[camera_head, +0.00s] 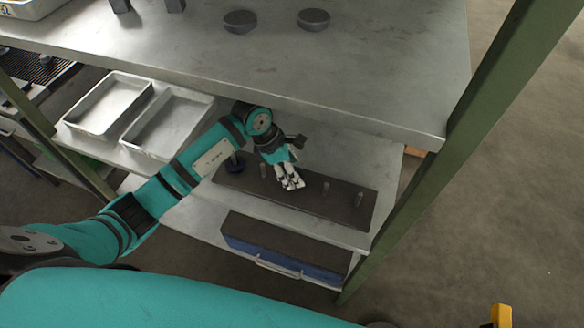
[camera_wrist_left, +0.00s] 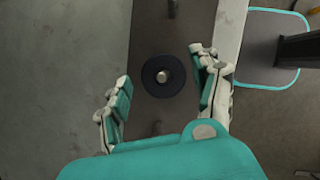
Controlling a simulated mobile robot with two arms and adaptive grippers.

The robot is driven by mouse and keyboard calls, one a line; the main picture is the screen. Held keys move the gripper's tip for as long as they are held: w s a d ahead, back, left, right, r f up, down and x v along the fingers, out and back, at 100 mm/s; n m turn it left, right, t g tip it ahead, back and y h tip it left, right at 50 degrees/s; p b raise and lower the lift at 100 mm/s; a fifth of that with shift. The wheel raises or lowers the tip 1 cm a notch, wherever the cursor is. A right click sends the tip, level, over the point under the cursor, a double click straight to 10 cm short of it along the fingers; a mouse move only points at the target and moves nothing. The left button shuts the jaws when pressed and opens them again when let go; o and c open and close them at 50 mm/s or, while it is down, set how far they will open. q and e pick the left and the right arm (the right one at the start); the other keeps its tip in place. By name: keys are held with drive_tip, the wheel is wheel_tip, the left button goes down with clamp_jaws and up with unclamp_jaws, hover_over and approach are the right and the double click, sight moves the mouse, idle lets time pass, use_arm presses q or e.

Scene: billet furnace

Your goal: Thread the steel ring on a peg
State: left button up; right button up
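A dark board (camera_head: 340,204) with several upright pegs lies on the lower shelf. Around its leftmost peg (camera_head: 233,157) sits a dark ring (camera_head: 235,169). The left wrist view also shows a dark ring (camera_wrist_left: 150,84) around a bright-topped peg (camera_wrist_left: 163,76); I cannot tell whether it is the same ring. My left gripper (camera_head: 291,184) points down over the middle of the board. In the left wrist view its fingers (camera_wrist_left: 161,78) are spread on either side of the ring, apart from it. Another peg (camera_wrist_left: 172,8) stands farther up. My right gripper is not in view.
The upper metal tabletop (camera_head: 350,70), with two dark discs (camera_head: 240,21) (camera_head: 313,19), overhangs the shelf. A green post (camera_head: 430,215) bounds the right side. Two metal trays (camera_head: 168,120) (camera_head: 108,103) stand left. A blue case (camera_head: 285,250) sits below.

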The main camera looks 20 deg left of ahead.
use_arm(q)
drive_tip(key=shift+o, duration=0.7)
drive_tip(key=v, duration=0.7)
drive_tip(key=shift+r, duration=0.2)
drive_tip(key=shift+a, duration=0.1)
